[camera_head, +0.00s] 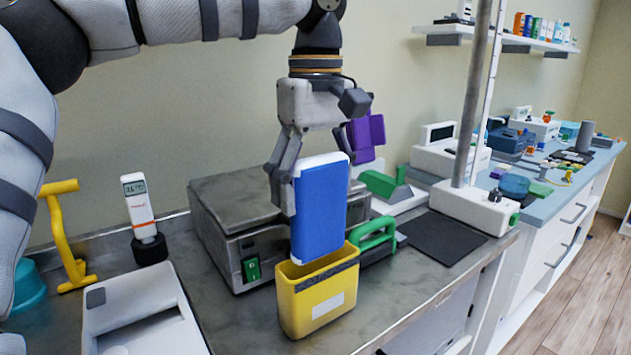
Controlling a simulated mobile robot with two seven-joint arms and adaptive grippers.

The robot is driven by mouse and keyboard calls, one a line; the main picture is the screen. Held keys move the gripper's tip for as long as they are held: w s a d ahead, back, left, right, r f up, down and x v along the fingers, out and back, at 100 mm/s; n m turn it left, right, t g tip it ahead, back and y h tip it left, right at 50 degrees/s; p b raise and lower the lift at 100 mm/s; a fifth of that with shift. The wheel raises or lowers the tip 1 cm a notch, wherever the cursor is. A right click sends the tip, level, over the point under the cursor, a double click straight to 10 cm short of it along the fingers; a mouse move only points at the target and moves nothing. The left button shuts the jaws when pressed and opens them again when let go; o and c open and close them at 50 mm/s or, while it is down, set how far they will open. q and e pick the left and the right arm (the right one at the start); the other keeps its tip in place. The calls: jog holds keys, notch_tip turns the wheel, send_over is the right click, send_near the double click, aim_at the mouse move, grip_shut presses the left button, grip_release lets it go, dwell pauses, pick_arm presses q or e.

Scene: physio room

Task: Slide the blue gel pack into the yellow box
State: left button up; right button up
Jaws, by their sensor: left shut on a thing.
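The blue gel pack (320,208) is a flat blue slab with a white edge, held upright. My left gripper (315,180) comes down from above and is shut on the pack, with a finger showing at its left side. The yellow box (318,306) stands on the steel counter below, open at the top, with a dark strip along its rim and a pale label. The pack's lower end is at the box's opening, near the back rim. I cannot tell whether it is inside the opening or just behind it. My right gripper is not in view.
A grey metal device (232,232) with a green switch stands close behind the box. A green handle (374,235) is right beside the box. A purple object (366,137) is behind the gripper. A white tray-like device (140,310) lies left. The counter's front edge is near the box.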

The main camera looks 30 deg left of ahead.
aim_at(316, 155)
pick_arm(q)
jog(key=shift+f, duration=2.8)
jog(key=o, duration=1.5)
jog(key=shift+r, duration=4.5)
